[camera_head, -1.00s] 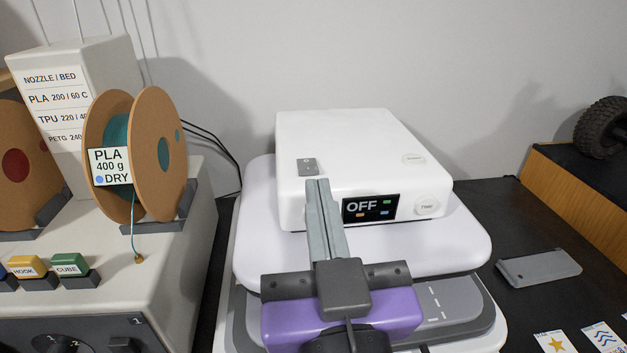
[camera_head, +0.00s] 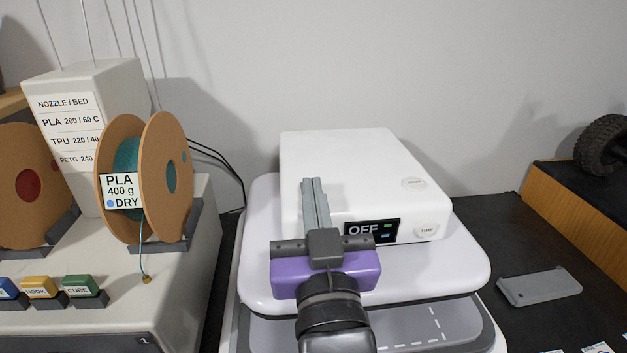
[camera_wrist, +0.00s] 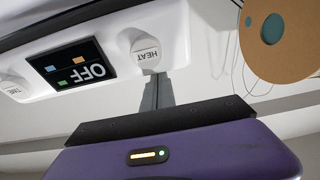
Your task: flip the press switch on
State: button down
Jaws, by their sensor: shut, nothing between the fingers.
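The press (camera_head: 350,160) is a white, rounded box on a pale lilac plate, with a dark display (camera_head: 371,231) reading OFF on its front. The display also shows upside down in the wrist view (camera_wrist: 72,65). My gripper (camera_head: 312,182) is shut and empty. Its grey fingers reach over the front left of the press's top, and the fingertips cover the spot of the small grey switch, which is hidden now. I cannot tell whether they touch it. In the wrist view the fingers (camera_wrist: 158,88) pass by the white HEAT button (camera_wrist: 145,52).
A filament spool (camera_head: 165,175) stands left, above coloured buttons (camera_head: 40,288). A grey slab (camera_head: 540,286) lies right on the dark table.

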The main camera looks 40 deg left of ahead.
jog(key=shift+f, duration=0.1)
jog(key=shift+f+b, duration=0.35)
jog(key=shift+f, duration=0.3)
jog(key=r+p, duration=0.2)
jog(key=r, duration=0.1)
jog(key=r+p, duration=0.1)
jog(key=r, duration=0.1)
jog(key=shift+s+d+p, duration=0.2)
jog(key=shift+d+p, duration=0.05)
jog(key=shift+p, duration=0.1)
jog(key=s+d+f+b, duration=0.3)
jog(key=s+d+f, duration=0.1)
jog(key=s+d, duration=0.2)
jog(key=shift+s+d+f, duration=0.25)
jog(key=shift+s, duration=0.05)
jog(key=shift+r, duration=0.1)
